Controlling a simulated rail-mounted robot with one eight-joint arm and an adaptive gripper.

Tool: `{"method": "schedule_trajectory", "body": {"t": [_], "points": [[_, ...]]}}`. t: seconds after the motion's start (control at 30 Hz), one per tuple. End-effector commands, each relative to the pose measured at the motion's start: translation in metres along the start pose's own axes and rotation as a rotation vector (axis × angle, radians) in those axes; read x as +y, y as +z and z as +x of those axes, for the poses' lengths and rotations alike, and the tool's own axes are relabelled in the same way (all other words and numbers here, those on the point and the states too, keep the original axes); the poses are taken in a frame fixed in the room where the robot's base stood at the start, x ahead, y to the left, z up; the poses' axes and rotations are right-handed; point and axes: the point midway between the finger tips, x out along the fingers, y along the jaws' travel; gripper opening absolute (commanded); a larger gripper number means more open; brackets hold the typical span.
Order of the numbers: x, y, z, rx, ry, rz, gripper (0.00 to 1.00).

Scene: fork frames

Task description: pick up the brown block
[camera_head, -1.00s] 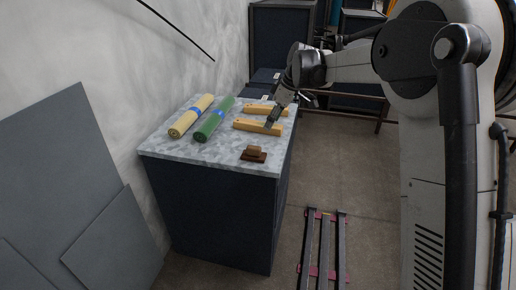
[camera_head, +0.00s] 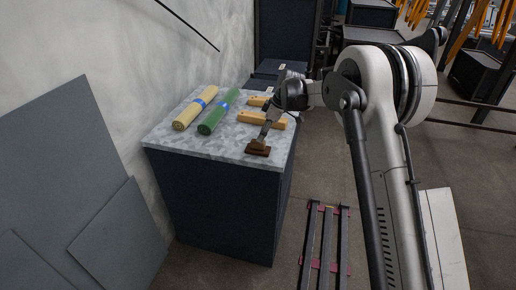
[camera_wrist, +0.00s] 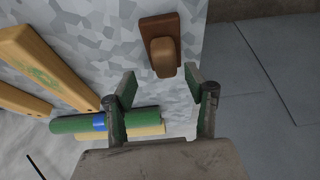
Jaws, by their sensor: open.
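The brown block (camera_head: 258,149) sits near the front right corner of the marble-look cabinet top (camera_head: 222,149). It has a dark flat base with a smaller, lighter raised piece on it. In the wrist view the brown block (camera_wrist: 162,48) lies just beyond the fingertips, between and slightly above them in the picture. My gripper (camera_head: 262,139) is close to the block from behind in the head view, partly overlapping it. Its two fingers in the wrist view (camera_wrist: 159,88) are spread apart with nothing between them. I cannot tell whether a fingertip touches the block.
Two wooden bars (camera_head: 250,117) lie behind the block, near my arm. A dark rack (camera_head: 325,240) stands on the floor at right.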

Motion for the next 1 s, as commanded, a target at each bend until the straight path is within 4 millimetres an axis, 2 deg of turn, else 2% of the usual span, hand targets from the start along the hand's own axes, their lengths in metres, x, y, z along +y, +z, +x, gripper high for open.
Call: {"method": "schedule_trajectory", "body": {"t": [0.27,0.6,0.83,1.0], "points": [[-0.002,0.0,0.014,0.0,0.0,-0.001,0.49],[-0.007,0.001,0.056,0.0,0.001,0.0,0.49],[-0.007,0.002,0.058,0.0,0.001,0.001,0.49],[-0.007,0.002,0.058,0.0,0.001,0.001,0.28]]}}
